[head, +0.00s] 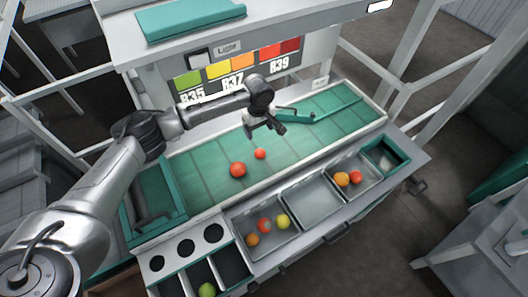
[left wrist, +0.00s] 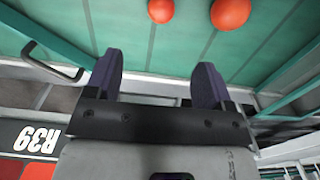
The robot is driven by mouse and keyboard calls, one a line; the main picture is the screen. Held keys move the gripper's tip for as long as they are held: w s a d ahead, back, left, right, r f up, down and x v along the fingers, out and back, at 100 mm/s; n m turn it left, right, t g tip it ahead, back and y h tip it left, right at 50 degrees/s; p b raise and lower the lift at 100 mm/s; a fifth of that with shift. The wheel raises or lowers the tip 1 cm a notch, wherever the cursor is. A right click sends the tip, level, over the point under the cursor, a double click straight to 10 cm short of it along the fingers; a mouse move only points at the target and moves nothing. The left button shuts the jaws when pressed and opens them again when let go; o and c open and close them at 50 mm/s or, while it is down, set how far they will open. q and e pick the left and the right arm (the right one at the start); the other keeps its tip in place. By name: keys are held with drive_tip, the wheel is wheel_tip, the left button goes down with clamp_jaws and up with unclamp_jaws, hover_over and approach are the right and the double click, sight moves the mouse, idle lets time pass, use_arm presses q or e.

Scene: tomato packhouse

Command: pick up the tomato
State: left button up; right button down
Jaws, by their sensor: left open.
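Two tomatoes lie apart on the green belt (head: 200,173): a larger red-orange tomato (head: 237,169) and a smaller red tomato (head: 260,154) behind it to the right. Both also show at the top edge of the left wrist view, the larger tomato (left wrist: 230,13) to the right of the smaller one (left wrist: 161,10). My left gripper (head: 266,128) is above the belt, behind the tomatoes towards the sign panel. Its fingers (left wrist: 156,78) are spread with nothing between them, and neither touches a tomato. My right gripper is not in view.
Along the belt's front edge, a grey bin (head: 262,251) holds several tomatoes, a middle bin (head: 312,200) is empty, and another bin (head: 371,188) holds two. A panel with round holes (head: 186,247) is at the front left. The belt's right part is clear of tomatoes.

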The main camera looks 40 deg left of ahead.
sight(260, 151)
use_arm(q)
wheel_tip(260, 151, down, 8)
drive_tip(key=shift+w+a+f+n+b, duration=0.15)
drive_tip(key=shift+n+b, duration=0.2)
drive_tip(key=shift+n, duration=0.75)
drive_tip(key=f, duration=0.3)
drive_tip(key=shift+s+d+f, duration=0.3)
drive_tip(key=shift+d+f, duration=0.05)
drive_tip(key=shift+f, duration=0.75)
drive_tip(key=shift+c, duration=0.2)
drive_tip(key=c, duration=0.7)
